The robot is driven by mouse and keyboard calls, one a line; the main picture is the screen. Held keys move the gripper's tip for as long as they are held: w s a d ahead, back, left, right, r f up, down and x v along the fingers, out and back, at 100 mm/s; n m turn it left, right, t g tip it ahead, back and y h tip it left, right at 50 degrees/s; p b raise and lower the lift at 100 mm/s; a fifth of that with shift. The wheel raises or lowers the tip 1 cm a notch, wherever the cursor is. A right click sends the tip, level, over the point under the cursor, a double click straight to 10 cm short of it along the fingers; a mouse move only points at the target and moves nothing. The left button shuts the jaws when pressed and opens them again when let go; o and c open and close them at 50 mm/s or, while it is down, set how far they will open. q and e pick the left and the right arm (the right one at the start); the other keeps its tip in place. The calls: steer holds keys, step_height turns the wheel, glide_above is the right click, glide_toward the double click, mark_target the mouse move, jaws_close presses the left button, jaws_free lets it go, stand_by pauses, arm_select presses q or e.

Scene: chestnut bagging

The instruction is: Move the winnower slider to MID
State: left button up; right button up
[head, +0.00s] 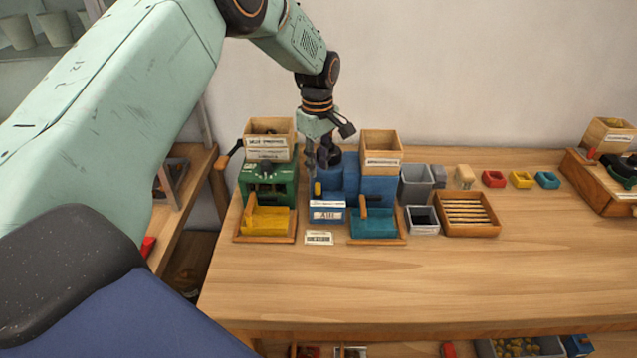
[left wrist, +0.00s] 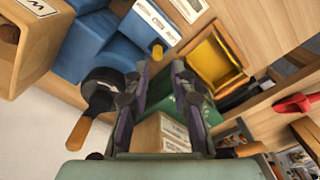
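The winnower is the blue machine (head: 376,190) near the left end of the bench; its stepped blue body also fills the upper left of the left wrist view (left wrist: 85,45). A yellow knob (head: 318,189), seemingly the slider, stands at its front left above a white label plate reading AIR (head: 327,214). The knob also shows in the left wrist view (left wrist: 157,51), beside the label plate (left wrist: 157,20). My left gripper (head: 322,160) is above and behind the knob, apart from it. Its fingers (left wrist: 160,75) are spread with nothing between them. The slider's marks are too small to read. My right gripper is out of view.
A green machine (head: 266,175) with a yellow tray (head: 267,220) stands left of the winnower. A wooden hopper (head: 381,143) rises at its right, above a teal tray (head: 374,224). Grey bins (head: 415,184) and a slatted wooden tray (head: 468,213) stand farther right. The bench front is clear.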

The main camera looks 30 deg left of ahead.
mark_target(318, 183)
arm_select(q)
steer(key=f, duration=0.5)
steer(key=shift+w+a+f, duration=0.35)
steer(key=shift+w+f, duration=0.05)
steer(key=shift+f, duration=0.2)
steer(key=shift+s+d+r, duration=0.1)
steer(key=shift+s+d, duration=0.2)
steer(key=shift+w+a+f, duration=0.2)
steer(key=shift+w+f, duration=0.05)
steer(key=shift+c, duration=1.4)
steer(key=shift+r, duration=0.1)
jaws_close()
